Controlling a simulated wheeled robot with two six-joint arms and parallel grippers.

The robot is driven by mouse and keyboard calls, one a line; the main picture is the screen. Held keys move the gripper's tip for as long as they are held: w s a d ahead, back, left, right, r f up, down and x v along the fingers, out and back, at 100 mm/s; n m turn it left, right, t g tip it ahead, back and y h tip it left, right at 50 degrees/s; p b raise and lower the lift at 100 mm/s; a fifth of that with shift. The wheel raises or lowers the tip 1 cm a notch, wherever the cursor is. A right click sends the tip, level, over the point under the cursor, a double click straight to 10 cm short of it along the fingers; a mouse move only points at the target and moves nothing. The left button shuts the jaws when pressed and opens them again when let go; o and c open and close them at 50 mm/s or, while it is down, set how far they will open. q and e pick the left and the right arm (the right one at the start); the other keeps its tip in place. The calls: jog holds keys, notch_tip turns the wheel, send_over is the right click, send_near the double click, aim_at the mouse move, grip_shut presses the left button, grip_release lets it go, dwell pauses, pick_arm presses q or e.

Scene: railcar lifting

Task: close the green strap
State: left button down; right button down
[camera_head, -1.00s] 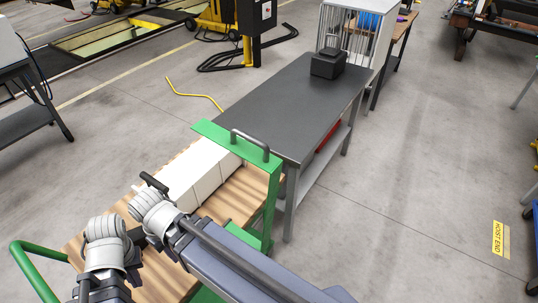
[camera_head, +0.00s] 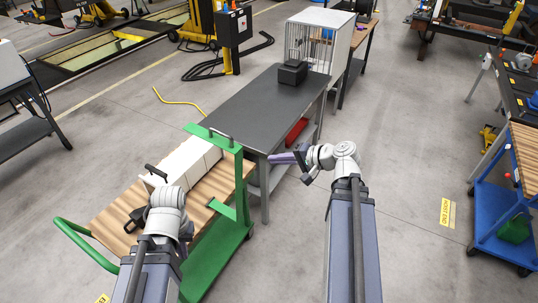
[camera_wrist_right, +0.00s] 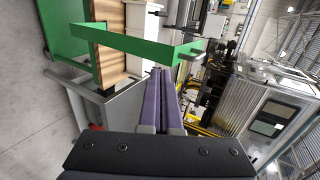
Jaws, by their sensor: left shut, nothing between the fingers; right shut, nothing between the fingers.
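The green strap (camera_head: 205,135) is a flat bar at the top of the green cart's end frame, with a grey handle (camera_head: 221,135) on it. It also shows in the right wrist view (camera_wrist_right: 135,42), left of and beyond the fingertips. White blocks (camera_head: 185,160) stand in a row on the cart's striped wooden deck (camera_head: 118,215). My right gripper (camera_head: 272,159) is shut and empty, right of the cart and apart from the strap. Its purple fingers (camera_wrist_right: 160,74) lie together in the wrist view. My left gripper (camera_head: 136,217) is low over the deck, its fingertips partly hidden by its wrist.
A dark grey table (camera_head: 255,105) with a black box (camera_head: 292,72) stands just behind the cart. A blue cart (camera_head: 490,215) is at the far right. A yellow cable (camera_head: 178,101) lies on the floor. Open floor lies right of my right arm.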

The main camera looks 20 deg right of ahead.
jog(key=d, duration=0.1)
jog(key=b, duration=0.4)
send_near(238, 152)
jog(key=shift+m, duration=0.3)
jog(key=x, duration=0.2)
jog(key=f+x, duration=0.1)
jog(key=x, duration=0.2)
jog(key=shift+d+f, duration=0.1)
jog(key=shift+d, duration=0.05)
jog(key=shift+w+a, duration=0.5)
jog(key=shift+w, duration=0.1)
